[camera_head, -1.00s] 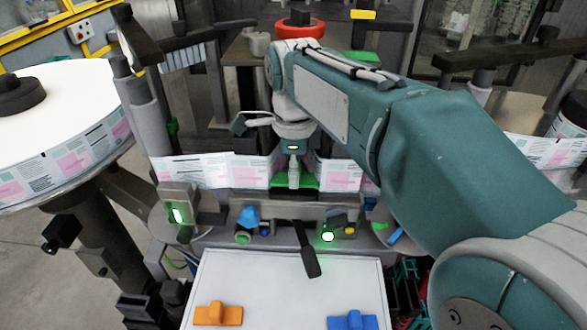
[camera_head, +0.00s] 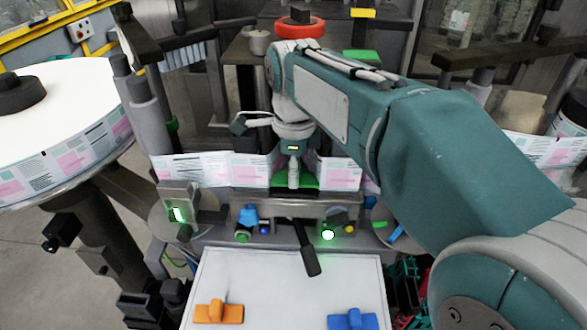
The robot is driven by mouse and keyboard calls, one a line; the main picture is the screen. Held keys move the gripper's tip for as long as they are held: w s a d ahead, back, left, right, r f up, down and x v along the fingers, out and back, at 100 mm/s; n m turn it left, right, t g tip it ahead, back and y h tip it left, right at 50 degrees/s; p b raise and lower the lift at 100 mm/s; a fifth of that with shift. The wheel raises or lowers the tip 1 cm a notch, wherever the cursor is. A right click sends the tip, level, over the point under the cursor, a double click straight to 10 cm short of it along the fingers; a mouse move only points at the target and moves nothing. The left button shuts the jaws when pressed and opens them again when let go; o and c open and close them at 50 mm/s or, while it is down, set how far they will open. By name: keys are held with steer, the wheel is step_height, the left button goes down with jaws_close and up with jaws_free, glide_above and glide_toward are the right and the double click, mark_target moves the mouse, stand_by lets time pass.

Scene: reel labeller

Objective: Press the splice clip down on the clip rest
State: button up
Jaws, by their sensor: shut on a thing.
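My gripper (camera_head: 293,184) points down at the gap between the printed label strips and is shut on a green clip (camera_head: 309,180). The green clip's flat base shows on both sides of the fingertips, low between the strip ends; its upper part is hidden by the fingers. I cannot tell whether it touches the surface below, and no separate clip rest can be made out there. An orange clip (camera_head: 218,313) and a blue clip (camera_head: 352,320) lie on the white tray (camera_head: 290,285) in front.
The label strip shows left (camera_head: 200,170) and right (camera_head: 338,172) of my gripper. A large label reel (camera_head: 75,115) stands at left. My arm covers much of the right side.

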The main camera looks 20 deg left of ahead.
steer(key=shift+d+f, duration=0.1)
steer(key=shift+f, duration=0.2)
steer(key=o, duration=1.1)
step_height(320, 180, up, 8)
steer(key=shift+f, duration=0.1)
steer(key=shift+s, duration=0.1)
